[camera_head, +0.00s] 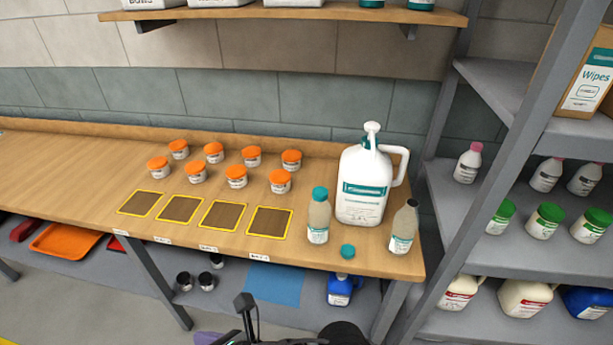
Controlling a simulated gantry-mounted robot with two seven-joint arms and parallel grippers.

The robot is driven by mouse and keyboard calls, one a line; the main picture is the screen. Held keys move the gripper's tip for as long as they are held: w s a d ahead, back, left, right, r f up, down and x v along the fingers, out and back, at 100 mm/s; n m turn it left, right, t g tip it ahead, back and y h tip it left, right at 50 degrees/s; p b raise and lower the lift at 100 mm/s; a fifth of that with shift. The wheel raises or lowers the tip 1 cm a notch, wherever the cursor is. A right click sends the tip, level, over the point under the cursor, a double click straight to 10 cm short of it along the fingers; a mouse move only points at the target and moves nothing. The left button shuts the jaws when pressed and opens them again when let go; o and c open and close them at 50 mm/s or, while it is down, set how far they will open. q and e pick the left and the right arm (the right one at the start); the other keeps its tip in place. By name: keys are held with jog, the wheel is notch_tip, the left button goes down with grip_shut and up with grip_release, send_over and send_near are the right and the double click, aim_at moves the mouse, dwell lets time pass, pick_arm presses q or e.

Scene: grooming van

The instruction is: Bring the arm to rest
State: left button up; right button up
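A black gripper (244,306) shows at the bottom edge, cut off by the frame. Its dark arm parts run off to the right, so I take it for my right one. It hangs in front of the workbench (85,170), apart from the things on top. I cannot tell whether its fingers are open or shut. No left gripper shows.
Several orange-lidded jars (237,177) stand behind yellow-framed squares (270,222). Shelving (490,235) stands right.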

jog(key=w+d+f+m+t+h+p, duration=0.1)
jog(key=w+d+f+m+t+h, duration=0.2)
jog(key=d+m, duration=0.9)
jog(key=w+d+f+m+t+h, duration=0.1)
jog(key=d+f+m+t+h, duration=0.3)
jog(key=d+m, duration=0.85)
jog(key=s+d+f+m+g+h+p, duration=0.1)
jog(key=s+d+f+m+g+h, duration=0.2)
jog(key=s+d+f+m, duration=0.35)
jog(key=s+d+f+m+g+h, duration=0.3)
jog(key=s+d+f+m+g, duration=0.1)
jog(key=s+d+m, duration=0.5)
notch_tip(320, 180, up, 38)
jog(key=d+m+p, duration=0.1)
jog(key=p, duration=3.7)
jog(key=shift+w+d+f, duration=0.2)
jog(key=shift+w+f, duration=0.05)
jog(key=shift+w, duration=0.05)
